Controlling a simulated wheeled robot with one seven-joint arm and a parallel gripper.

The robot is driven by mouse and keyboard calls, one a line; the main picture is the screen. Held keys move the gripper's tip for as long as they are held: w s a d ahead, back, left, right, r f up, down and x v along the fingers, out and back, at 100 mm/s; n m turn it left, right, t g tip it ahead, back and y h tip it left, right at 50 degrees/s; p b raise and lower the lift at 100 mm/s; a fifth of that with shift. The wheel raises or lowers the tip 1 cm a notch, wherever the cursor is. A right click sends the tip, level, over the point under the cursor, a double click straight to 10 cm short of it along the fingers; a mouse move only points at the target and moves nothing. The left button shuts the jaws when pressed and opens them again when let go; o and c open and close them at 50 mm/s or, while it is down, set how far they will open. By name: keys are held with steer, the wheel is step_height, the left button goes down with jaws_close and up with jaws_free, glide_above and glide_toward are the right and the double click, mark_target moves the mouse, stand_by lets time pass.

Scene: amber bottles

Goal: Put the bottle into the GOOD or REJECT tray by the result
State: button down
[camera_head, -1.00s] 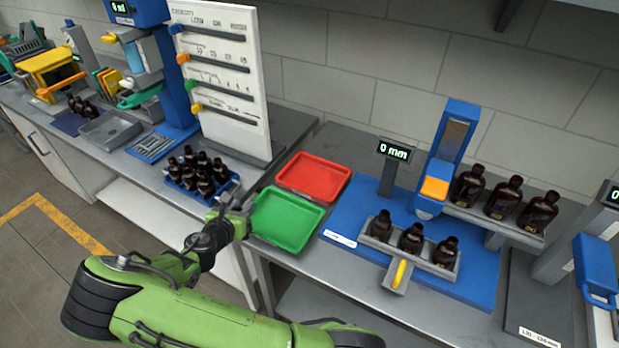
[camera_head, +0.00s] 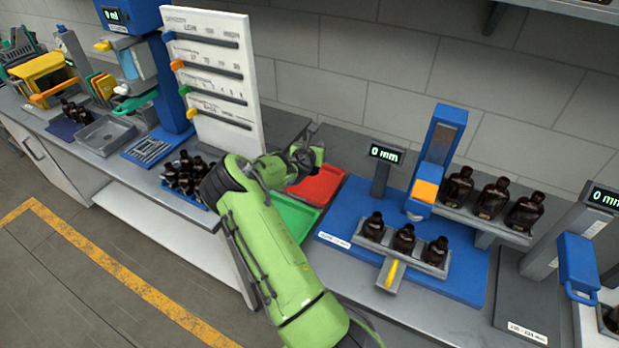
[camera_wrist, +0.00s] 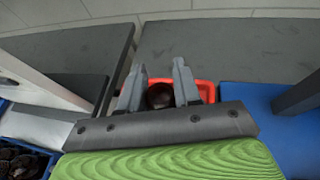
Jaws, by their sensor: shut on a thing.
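My gripper (camera_wrist: 160,92) is shut on a dark amber bottle (camera_wrist: 160,96) in the wrist view; only part of the bottle shows between the fingers. In that view the red tray (camera_wrist: 208,88) lies beyond and below the bottle. In the head view my gripper (camera_head: 308,155) is over the back of the red tray (camera_head: 325,184), and the held bottle cannot be made out. The green tray (camera_head: 297,219) is in front of the red one, partly hidden by my arm. I cannot read which tray is GOOD or REJECT.
A white slider board (camera_head: 215,80) stands left of my gripper. A blue gauge station (camera_head: 440,277) with a "0 mm" display (camera_head: 385,153) and several bottles is to the right. A blue crate of bottles (camera_head: 186,200) sits left of my arm.

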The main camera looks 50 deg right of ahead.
step_height(320, 180, down, 9)
steer(key=shift+f, duration=0.1)
steer(key=c, duration=0.8)
jaws_free()
steer(key=shift+a, duration=0.1)
